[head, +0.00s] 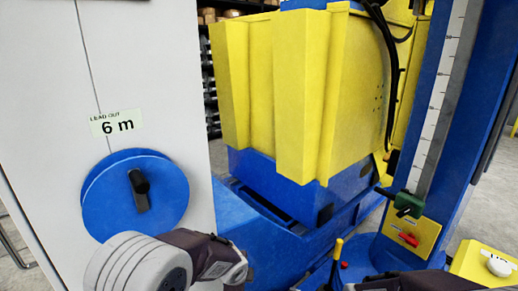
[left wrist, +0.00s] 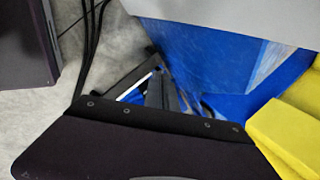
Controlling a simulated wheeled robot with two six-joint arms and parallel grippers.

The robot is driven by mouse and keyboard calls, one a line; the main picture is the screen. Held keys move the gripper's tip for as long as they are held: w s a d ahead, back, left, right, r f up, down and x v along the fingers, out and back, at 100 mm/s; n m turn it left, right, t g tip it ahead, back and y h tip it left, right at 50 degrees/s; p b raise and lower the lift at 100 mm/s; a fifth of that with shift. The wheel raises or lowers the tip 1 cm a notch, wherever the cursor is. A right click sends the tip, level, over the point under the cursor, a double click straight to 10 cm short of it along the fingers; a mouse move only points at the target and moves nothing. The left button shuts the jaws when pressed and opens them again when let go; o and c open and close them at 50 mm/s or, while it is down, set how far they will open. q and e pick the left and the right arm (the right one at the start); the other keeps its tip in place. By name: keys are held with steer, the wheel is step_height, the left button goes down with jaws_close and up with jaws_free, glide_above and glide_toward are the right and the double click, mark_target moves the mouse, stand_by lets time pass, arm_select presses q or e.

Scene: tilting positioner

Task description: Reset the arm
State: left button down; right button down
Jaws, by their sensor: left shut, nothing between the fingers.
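The tilting positioner has large yellow panels (head: 290,80) on a blue base (head: 290,235), in the middle of the head view. A blue upright column (head: 470,120) with a ruled scale (head: 448,90) stands at the right. A green block (head: 408,204) sits low on the scale, above a small red lever (head: 408,239) on a yellow plate. My left arm enters at the bottom left of the head view. My left gripper (left wrist: 168,92) shows in the left wrist view, shut and empty, with blue and yellow surfaces beyond it. My right gripper is not visible.
A white cabinet (head: 150,60) at left carries a blue dial (head: 135,195) with a black handle and a label reading "LEAD OUT 6 m". A yellow-tipped stick (head: 337,250) rises at bottom centre. A white knob (head: 498,265) is at lower right. Shelves stand behind.

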arm_select(q)
steer(key=s+a+r+n+g+p, duration=0.1)
steer(key=s+a+n+g, duration=0.1)
steer(key=s+a+n, duration=0.6)
steer(key=s+a+n+g, duration=0.2)
steer(key=s+a+n, duration=0.3)
steer(key=s+n, duration=0.7)
step_height(320, 180, up, 20)
steer(key=p, duration=2)
steer(key=shift+w+d+f+m, duration=0.25)
steer(key=shift+w+d+m, duration=0.05)
steer(key=shift+d+m, duration=0.1)
